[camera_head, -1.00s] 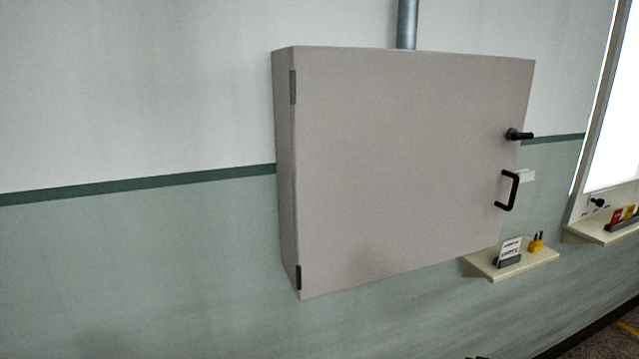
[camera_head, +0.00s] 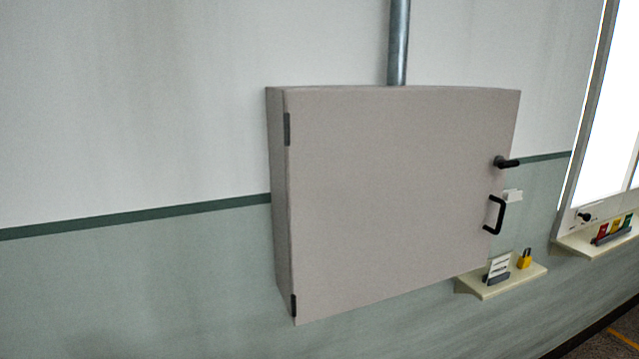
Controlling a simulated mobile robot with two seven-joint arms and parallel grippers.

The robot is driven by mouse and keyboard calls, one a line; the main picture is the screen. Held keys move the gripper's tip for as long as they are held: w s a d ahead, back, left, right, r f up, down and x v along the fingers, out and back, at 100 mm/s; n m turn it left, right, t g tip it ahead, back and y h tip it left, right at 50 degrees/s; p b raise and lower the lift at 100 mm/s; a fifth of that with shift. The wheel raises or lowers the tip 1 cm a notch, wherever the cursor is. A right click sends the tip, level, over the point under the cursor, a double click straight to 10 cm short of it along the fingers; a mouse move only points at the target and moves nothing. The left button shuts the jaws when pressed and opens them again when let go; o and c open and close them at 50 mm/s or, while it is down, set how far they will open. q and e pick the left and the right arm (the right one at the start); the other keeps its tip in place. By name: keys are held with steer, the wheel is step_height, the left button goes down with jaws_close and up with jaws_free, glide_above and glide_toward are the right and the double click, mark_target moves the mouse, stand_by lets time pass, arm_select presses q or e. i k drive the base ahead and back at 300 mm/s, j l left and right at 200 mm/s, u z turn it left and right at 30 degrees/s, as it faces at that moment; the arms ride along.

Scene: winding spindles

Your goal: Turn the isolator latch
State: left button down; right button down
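A grey wall cabinet (camera_head: 390,200) hangs on the wall with its door shut. A black latch lever (camera_head: 507,162) sits near the upper right edge of the door and points right, about level. Below it is a black pull handle (camera_head: 495,215), upright on the door. Two hinges show on the door's left edge. I take the black lever to be the isolator latch; no label on it can be read. Neither of my grippers shows in the head view.
A small shelf (camera_head: 503,283) below the cabinet's right side holds a card stand (camera_head: 497,270) and a yellow padlock (camera_head: 524,260). Farther right, another shelf (camera_head: 580,246) holds red, yellow and green items beside a bright window. A metal pipe (camera_head: 398,45) rises from the cabinet. The wall left is bare.

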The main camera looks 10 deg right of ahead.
mark_target(509, 165)
steer(key=z, duration=1.3)
